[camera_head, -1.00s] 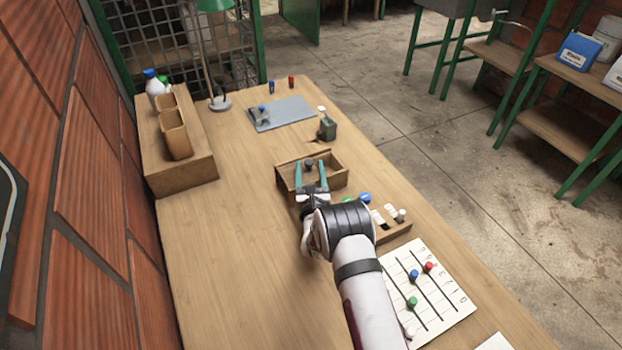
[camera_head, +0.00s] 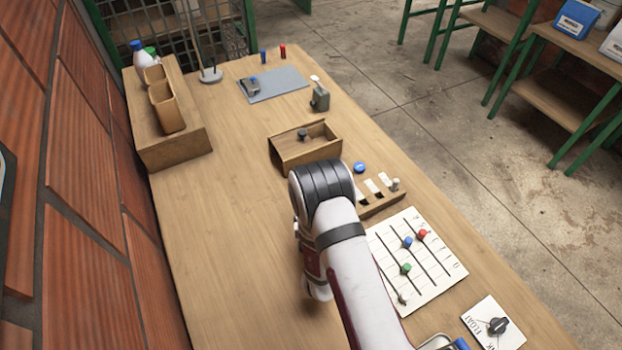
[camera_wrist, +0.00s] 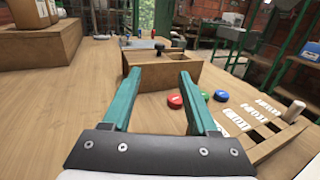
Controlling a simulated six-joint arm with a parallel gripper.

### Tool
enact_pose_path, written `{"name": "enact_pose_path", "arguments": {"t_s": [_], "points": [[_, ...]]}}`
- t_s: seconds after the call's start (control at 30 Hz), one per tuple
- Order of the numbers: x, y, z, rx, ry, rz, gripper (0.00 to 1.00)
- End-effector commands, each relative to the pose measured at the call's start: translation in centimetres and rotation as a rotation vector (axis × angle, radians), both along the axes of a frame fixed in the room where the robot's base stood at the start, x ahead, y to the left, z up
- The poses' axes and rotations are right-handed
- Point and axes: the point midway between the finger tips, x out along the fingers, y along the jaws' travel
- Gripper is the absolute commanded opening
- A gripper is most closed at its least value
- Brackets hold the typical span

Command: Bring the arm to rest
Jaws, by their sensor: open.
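My gripper (camera_wrist: 157,100) shows in the wrist view with its two teal fingers apart and nothing between them. It is above the wooden table, facing an open wooden box (camera_wrist: 165,72) with a dark knob. In the head view the gripper is hidden behind my own arm, which reaches over the middle of the table (camera_head: 225,240). The wooden box (camera_head: 300,155) there stands beyond the arm, apart from it.
Right of the arm are a slotted wooden rack (camera_head: 383,203), a blue button (camera_head: 360,167) and a white slider board (camera_head: 445,265). A dial card (camera_head: 510,325) lies near the front right. A raised shelf (camera_head: 180,150) stands at left. The left table middle is clear.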

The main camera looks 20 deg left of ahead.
Motion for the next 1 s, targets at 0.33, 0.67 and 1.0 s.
{"name": "enact_pose_path", "arguments": {"t_s": [0.33, 0.67, 1.0], "points": [[4.5, -4.8, 4.1, 0.554, 0.338, -0.218, 0.60], [-5.4, -16.1, 11.1, 2.063, 1.085, -1.215, 0.60], [-28.3, -21.6, 15.4, -1.835, -0.165, 1.696, 0.60]]}}
